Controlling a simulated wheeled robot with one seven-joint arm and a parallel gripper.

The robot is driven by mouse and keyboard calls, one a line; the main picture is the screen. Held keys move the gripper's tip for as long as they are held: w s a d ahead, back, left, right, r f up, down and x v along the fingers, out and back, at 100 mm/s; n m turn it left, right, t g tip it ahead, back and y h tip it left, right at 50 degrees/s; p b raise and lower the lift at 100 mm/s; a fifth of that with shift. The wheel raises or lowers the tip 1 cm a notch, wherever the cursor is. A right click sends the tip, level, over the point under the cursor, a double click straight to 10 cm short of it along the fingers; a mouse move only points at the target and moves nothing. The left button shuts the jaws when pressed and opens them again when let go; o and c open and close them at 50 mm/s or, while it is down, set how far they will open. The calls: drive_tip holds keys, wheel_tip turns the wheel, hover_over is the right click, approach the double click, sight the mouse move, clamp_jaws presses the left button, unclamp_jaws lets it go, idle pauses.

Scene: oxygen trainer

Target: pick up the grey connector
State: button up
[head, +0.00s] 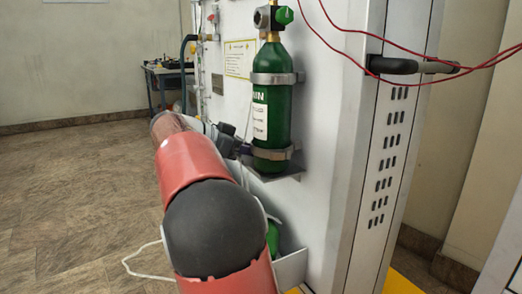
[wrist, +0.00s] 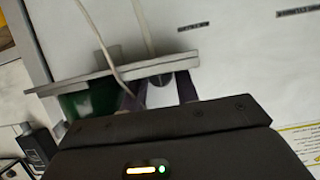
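In the wrist view my gripper (wrist: 158,95) shows two dark fingers standing apart, with a gap between them. A small dark grey round-ended piece (wrist: 160,79), which may be the grey connector, shows in that gap below a pale ledge. I cannot tell whether either finger touches it. A thin pale cable (wrist: 100,42) runs down past the ledge toward the left finger. In the head view my gripper (head: 228,143) is a small dark shape beside the wall panel, left of the green cylinder's base. The connector cannot be made out there.
A green oxygen cylinder (head: 271,105) is clamped upright on a bracket shelf (head: 279,173). A pale tray (head: 291,268) below holds something green (head: 272,237). A white cable (head: 141,262) loops over the floor. Red wires (head: 405,52) cross the upper right. The left floor is open.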

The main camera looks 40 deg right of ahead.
drive_tip(key=c, duration=0.5)
drive_tip(key=shift+o, duration=0.2)
